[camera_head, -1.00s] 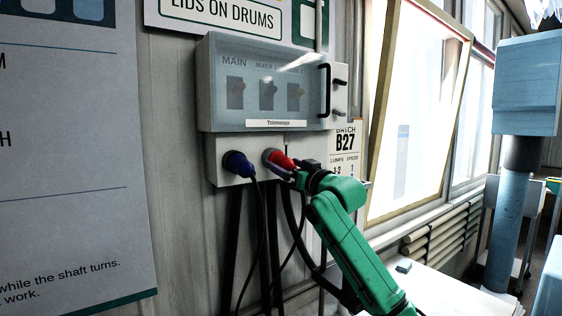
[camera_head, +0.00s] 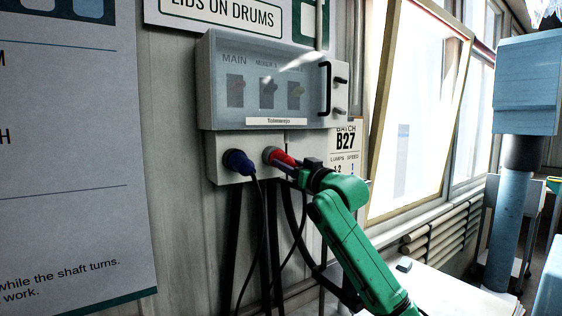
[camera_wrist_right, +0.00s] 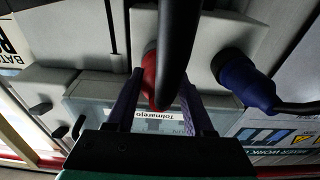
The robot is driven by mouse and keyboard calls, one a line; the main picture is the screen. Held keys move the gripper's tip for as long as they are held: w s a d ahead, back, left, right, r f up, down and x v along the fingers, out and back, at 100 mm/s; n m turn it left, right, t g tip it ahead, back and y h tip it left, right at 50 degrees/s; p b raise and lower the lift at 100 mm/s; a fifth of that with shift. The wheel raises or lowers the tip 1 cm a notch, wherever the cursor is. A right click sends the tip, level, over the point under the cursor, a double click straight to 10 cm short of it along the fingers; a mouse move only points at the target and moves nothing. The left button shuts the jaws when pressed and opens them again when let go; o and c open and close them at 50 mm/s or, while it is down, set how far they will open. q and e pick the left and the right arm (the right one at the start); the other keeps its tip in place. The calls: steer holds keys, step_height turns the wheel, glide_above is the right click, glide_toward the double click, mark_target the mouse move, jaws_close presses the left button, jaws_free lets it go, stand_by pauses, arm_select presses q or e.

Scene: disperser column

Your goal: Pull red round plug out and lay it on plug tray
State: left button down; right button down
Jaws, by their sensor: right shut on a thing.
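The red round plug (camera_head: 281,157) sits at the socket on the right of the lower white box (camera_head: 225,150), under the switch cabinet. In the right wrist view the red plug (camera_wrist_right: 150,78) lies between my two fingers, with its dark cable crossing in front. My right gripper (camera_head: 296,168) is shut on the red plug from the right side; in the right wrist view its purple fingers (camera_wrist_right: 158,98) flank it. Whether the plug is still fully seated is hard to tell. The plug tray cannot be made out. My left gripper is not in view.
A blue plug (camera_head: 238,162) with a black cable sits in the socket to the left and also shows in the right wrist view (camera_wrist_right: 243,80). The clear-covered cabinet (camera_head: 270,85) is just above. A white surface (camera_head: 450,290) lies at lower right below the window.

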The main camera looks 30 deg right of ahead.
steer(key=b+v, duration=0.4)
steer(key=v, duration=0.1)
steer(key=shift+s, duration=0.35)
stand_by(0.7)
stand_by(0.3)
